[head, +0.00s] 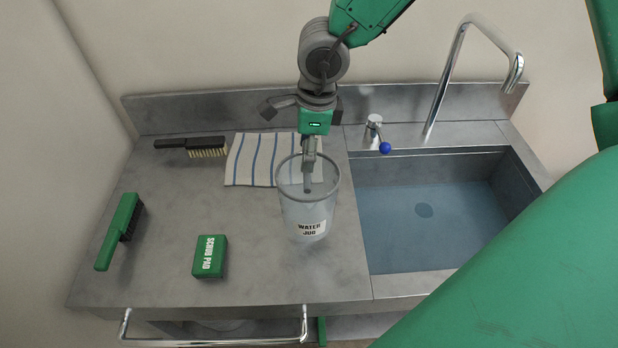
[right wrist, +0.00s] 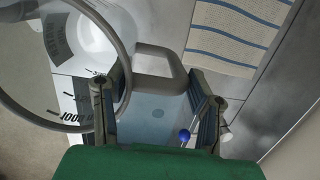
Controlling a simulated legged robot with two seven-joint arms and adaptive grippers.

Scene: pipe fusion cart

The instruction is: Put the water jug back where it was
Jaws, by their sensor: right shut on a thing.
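The water jug (head: 293,212) is a clear, open container with a "WATER JUG" label, upright over the counter left of the sink. I cannot tell whether its base touches the counter. My right gripper (head: 309,160) is at its far side, shut on its handle. In the right wrist view, the gripper (right wrist: 157,103) has a finger on each side of the grey handle (right wrist: 165,54), and the jug's round rim (right wrist: 122,48) and markings show at left. The jug looks empty. My left gripper is not in view.
A striped towel (head: 252,160) lies behind the jug. A black brush (head: 190,146), a green brush (head: 119,231) and a green scrub pad (head: 210,256) lie to the left. The sink (head: 425,225), holding water, the tap (head: 447,80) and a blue-knobbed lever (head: 384,148) are at right.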

